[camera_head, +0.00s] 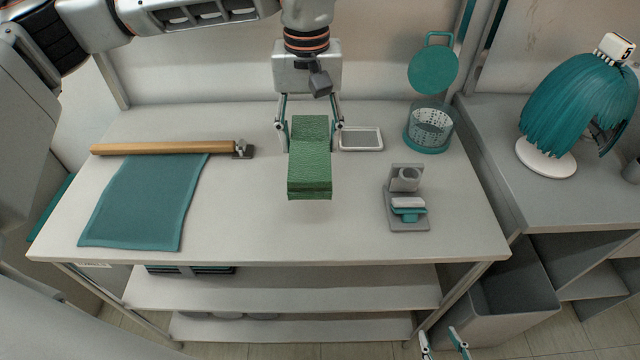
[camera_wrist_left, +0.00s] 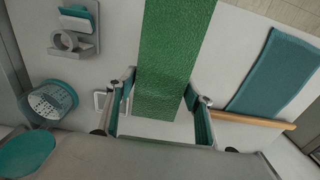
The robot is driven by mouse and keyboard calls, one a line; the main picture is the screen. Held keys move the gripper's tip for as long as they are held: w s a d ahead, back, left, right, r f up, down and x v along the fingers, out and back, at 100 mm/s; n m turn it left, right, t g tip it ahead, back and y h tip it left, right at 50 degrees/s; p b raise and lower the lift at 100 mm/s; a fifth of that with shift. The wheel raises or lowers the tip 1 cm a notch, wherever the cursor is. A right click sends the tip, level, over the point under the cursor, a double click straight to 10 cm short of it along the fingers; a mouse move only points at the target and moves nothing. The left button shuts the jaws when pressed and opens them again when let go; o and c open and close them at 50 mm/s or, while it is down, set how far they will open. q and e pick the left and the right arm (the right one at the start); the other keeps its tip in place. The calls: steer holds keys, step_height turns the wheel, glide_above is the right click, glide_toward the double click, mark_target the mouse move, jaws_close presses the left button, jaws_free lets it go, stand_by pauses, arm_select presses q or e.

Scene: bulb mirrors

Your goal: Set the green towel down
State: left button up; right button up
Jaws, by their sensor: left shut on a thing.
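The folded green towel (camera_head: 310,165) is in my left gripper (camera_head: 310,135), over the middle of the white table. The left fingers stand along both sides of the towel, and the gripper is shut on it. In the left wrist view the green towel (camera_wrist_left: 170,55) runs from between the fingers (camera_wrist_left: 160,105) to the top edge. I cannot tell whether its lower end touches the table. My right gripper (camera_head: 444,345) shows only as two fingertips at the bottom edge, apart and empty, in front of the table.
A teal cloth (camera_head: 145,200) lies on the left by a wooden rod (camera_head: 165,148). A small white tray (camera_head: 361,139), a teal-lidded basket (camera_head: 430,125) and a grey holder (camera_head: 407,200) stand to the right. The tabletop (camera_head: 250,225) is clear in front.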

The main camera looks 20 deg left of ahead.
arm_select(q)
step_height(320, 180, down, 13)
steer(key=shift+f, duration=0.1)
stand_by(0.4)
steer(key=o, duration=1.2)
steer(key=shift+c, duration=0.2)
step_height(320, 180, up, 12)
steer(key=shift+r, duration=0.1)
steer(key=shift+s, duration=0.1)
